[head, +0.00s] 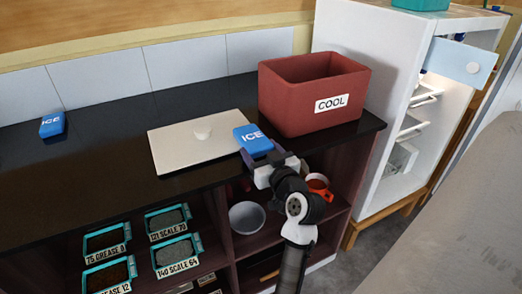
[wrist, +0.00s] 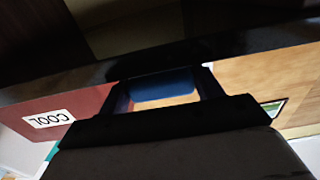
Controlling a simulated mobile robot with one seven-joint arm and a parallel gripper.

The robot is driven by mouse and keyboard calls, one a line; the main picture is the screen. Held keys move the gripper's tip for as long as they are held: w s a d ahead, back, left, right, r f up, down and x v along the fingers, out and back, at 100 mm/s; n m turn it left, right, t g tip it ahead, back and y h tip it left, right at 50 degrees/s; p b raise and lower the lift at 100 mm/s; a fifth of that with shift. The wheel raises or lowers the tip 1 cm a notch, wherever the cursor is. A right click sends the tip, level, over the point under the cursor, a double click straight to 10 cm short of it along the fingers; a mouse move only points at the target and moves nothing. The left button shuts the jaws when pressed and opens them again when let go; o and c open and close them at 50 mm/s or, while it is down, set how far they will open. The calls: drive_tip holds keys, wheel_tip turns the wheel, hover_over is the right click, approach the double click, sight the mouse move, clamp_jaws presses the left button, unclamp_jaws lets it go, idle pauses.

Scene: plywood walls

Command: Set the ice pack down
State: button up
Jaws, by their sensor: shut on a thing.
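A blue ice pack (head: 253,139) marked ICE is held in my gripper (head: 262,155), over the front edge of the dark counter beside the beige lid. In the wrist view the ice pack (wrist: 163,87) shows between the two dark fingers of my gripper (wrist: 163,95). My gripper is shut on it. Whether the pack touches the counter or the lid cannot be told. A second blue ice pack (head: 52,124) lies on the counter at the far left.
A red box (head: 290,112) marked COOL stands open at the counter's right end; its inside bottom is hidden. A beige lid (head: 180,150) with a knob lies left of it. The dark counter (head: 100,150) is clear between lid and far pack. An open white fridge (head: 385,130) stands right.

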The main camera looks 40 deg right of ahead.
drive_tip(key=shift+f, duration=0.15)
drive_tip(key=o, duration=1.1)
drive_tip(key=shift+r, duration=0.35)
drive_tip(key=b+v, duration=0.3)
drive_tip(key=v, duration=0.9)
drive_tip(key=shift+f, duration=0.1)
drive_tip(key=shift+a, duration=0.1)
